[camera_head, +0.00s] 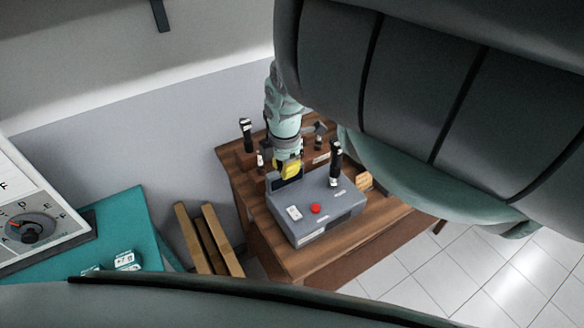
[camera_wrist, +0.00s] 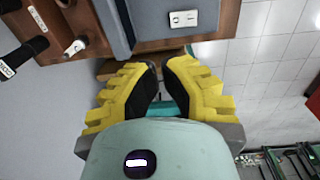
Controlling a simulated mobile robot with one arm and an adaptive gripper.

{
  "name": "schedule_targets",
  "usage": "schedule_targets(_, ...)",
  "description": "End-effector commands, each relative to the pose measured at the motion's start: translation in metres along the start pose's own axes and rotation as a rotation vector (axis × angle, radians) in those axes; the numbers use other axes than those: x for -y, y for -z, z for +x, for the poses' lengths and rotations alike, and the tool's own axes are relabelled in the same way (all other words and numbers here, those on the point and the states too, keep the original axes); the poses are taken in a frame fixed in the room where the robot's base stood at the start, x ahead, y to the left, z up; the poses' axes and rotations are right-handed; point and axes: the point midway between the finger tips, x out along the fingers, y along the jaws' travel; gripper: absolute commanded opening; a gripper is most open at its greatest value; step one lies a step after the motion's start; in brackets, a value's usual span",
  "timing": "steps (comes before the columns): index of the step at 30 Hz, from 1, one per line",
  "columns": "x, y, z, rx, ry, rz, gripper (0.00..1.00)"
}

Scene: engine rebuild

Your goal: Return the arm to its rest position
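My gripper (camera_head: 287,170) shows in the head view as a small yellow shape at the end of my pale green arm, by the back left corner of the grey control box (camera_head: 318,203). In the wrist view my gripper (camera_wrist: 160,62) has yellow ribbed fingers with black pads. The grey box edge (camera_wrist: 116,27) is beyond the fingertips in that view. My large dark arm links cover the upper right of the head view.
The control box, with a red button (camera_head: 316,209), sits on a wooden bench (camera_head: 300,264). Black-handled tools (camera_head: 246,135) stand at its back. Wooden planks (camera_head: 222,240) and a teal table (camera_head: 140,218) with a dial panel (camera_head: 28,228) are left. Tiled floor (camera_head: 400,285) lies right.

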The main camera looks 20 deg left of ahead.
Motion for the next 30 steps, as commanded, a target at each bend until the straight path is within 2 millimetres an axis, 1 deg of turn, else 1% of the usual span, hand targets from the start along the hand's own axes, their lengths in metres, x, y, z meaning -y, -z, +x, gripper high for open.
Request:
schedule_targets(1, -0.001, -0.001, -0.009, 0.002, 0.001, -0.002, 0.00)
schedule_targets(4, -0.002, 0.000, -0.013, 0.001, 0.001, -0.001, 0.00)
schedule_targets(20, -0.002, 0.001, -0.013, 0.000, 0.001, -0.004, 0.00)
schedule_targets(23, -0.006, 0.004, -0.013, -0.007, -0.013, 0.004, 0.00)
schedule_targets(26, -0.029, 0.015, -0.014, -0.048, -0.091, 0.052, 0.00)
schedule_targets(29, -0.078, 0.030, -0.023, -0.132, -0.261, 0.172, 0.00)
schedule_targets(30, -0.103, 0.036, -0.030, -0.180, -0.354, 0.245, 0.00)
